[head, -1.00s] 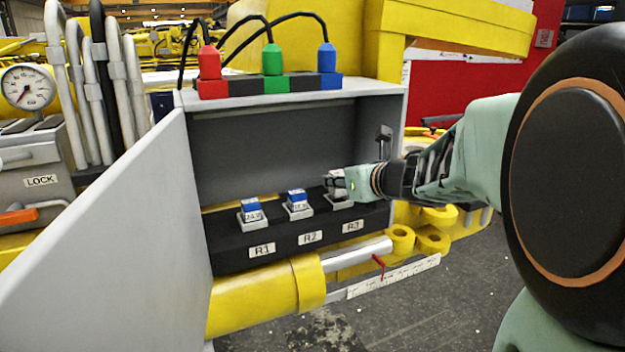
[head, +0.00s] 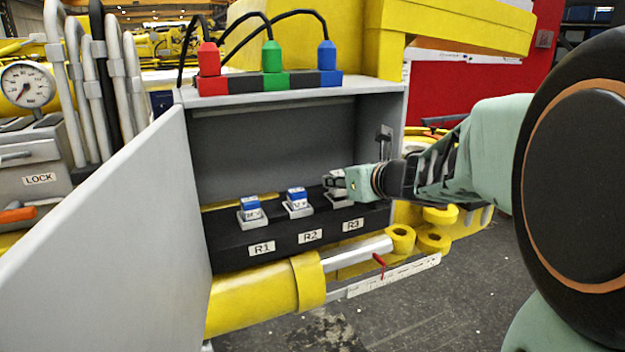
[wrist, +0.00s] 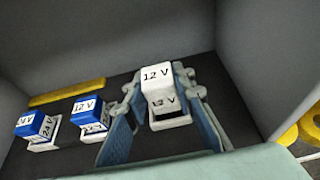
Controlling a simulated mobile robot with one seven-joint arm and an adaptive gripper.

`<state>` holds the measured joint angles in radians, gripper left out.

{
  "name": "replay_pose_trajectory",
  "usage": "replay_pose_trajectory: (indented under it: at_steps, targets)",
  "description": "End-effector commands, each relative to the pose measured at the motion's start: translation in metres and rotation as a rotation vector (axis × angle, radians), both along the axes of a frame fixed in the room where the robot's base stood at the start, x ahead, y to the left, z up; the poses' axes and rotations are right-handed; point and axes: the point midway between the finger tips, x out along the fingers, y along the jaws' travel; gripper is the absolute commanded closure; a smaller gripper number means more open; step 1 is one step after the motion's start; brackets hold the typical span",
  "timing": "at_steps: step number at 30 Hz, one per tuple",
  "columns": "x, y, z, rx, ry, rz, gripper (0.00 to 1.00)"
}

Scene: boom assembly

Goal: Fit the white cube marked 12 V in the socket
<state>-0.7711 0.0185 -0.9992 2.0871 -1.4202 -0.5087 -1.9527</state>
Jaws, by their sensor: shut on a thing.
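The white cube marked 12 V (wrist: 157,76) is between the fingers of my gripper (wrist: 162,84) in the wrist view, and the gripper is shut on it. The cube is at the white socket (wrist: 168,118) above the R3 label (head: 353,225). I cannot tell whether it is fully seated or slightly raised. In the head view my gripper (head: 342,183) is at the right end of the black strip (head: 270,240) and hides most of the cube.
Blue-topped cubes sit in the R1 (head: 250,207) and R2 (head: 297,199) sockets, left of my gripper. The grey box's right wall (head: 397,130) is close to my gripper. Its open door (head: 120,240) stands at the left. Yellow cylinder (head: 265,300) lies below the strip.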

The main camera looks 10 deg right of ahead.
Motion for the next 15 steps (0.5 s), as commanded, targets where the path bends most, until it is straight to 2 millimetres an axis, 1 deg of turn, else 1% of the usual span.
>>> replay_pose_trajectory:
  at_steps: [15]
  targets:
    - [0.0001, -0.0002, -0.0104, 0.000, -0.001, 0.000, 1.00]
